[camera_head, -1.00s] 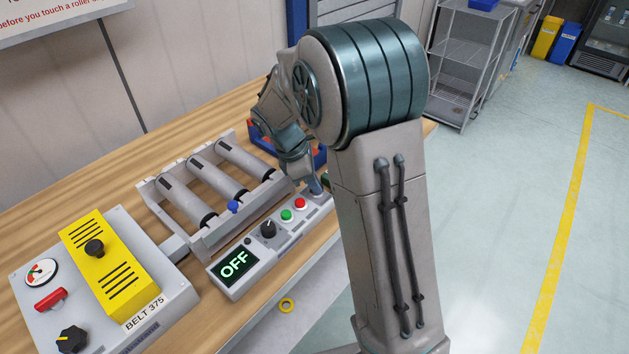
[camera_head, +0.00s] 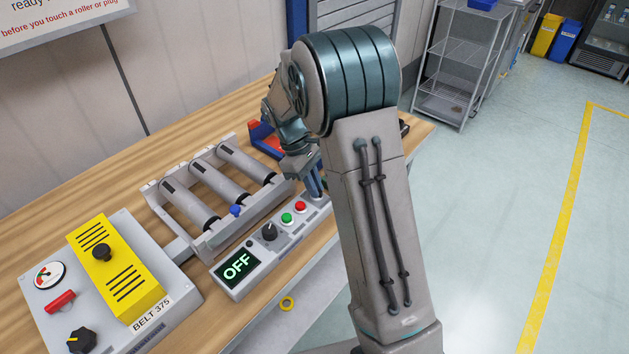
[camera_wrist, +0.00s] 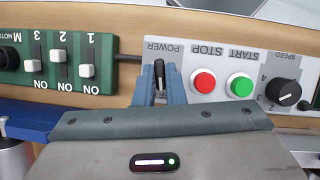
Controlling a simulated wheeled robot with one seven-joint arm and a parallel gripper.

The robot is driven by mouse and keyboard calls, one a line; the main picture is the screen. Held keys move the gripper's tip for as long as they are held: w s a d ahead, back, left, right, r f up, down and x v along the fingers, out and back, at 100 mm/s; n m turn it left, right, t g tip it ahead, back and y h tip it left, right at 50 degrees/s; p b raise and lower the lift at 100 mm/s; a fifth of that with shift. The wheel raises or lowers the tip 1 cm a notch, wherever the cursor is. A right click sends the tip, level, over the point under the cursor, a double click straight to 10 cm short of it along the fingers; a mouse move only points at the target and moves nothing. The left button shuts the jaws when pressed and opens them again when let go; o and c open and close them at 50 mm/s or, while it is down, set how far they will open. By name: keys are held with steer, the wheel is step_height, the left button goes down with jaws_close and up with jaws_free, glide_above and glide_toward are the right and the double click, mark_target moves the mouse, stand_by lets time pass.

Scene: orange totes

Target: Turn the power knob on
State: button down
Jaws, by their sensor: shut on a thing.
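The power knob (camera_wrist: 159,72) is a small black knob under the upside-down POWER label in the wrist view. It is on the light grey control panel (camera_wrist: 215,61), which also shows in the head view (camera_head: 234,291). My gripper (camera_wrist: 159,85) has its two blue-grey fingers on either side of the knob, shut on it. In the head view my gripper (camera_head: 316,184) is at the panel's far end, and the knob is hidden there by my arm. The panel's display (camera_head: 237,265) reads OFF in green.
A red stop button (camera_wrist: 204,82), a green start button (camera_wrist: 239,86) and a black speed knob (camera_wrist: 284,92) sit beside the power knob. A green switch box (camera_wrist: 62,62) is on the other side. Rollers (camera_head: 190,204) and a yellow-covered box (camera_head: 117,267) stand on the wooden bench.

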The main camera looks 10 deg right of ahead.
steer(key=m+y, duration=0.1)
steer(key=m, duration=0.1)
steer(key=m+g+y+p, duration=0.1)
steer(key=m, duration=0.2)
steer(key=shift+w+d+r+m, duration=0.15)
steer(key=shift+w+m, duration=0.05)
steer(key=shift+m, duration=0.1)
steer(key=m+y, duration=0.1)
steer(key=m, duration=0.1)
steer(key=m+y, duration=0.1)
steer(key=m, duration=0.2)
steer(key=shift+d, duration=0.15)
steer(key=shift+m, duration=0.3)
steer(key=c, duration=1.5)
jaws_free()
steer(key=v, duration=1.3)
steer(key=shift+w+r, duration=0.25)
steer(key=shift+r, duration=0.05)
steer(key=shift+d, duration=0.1)
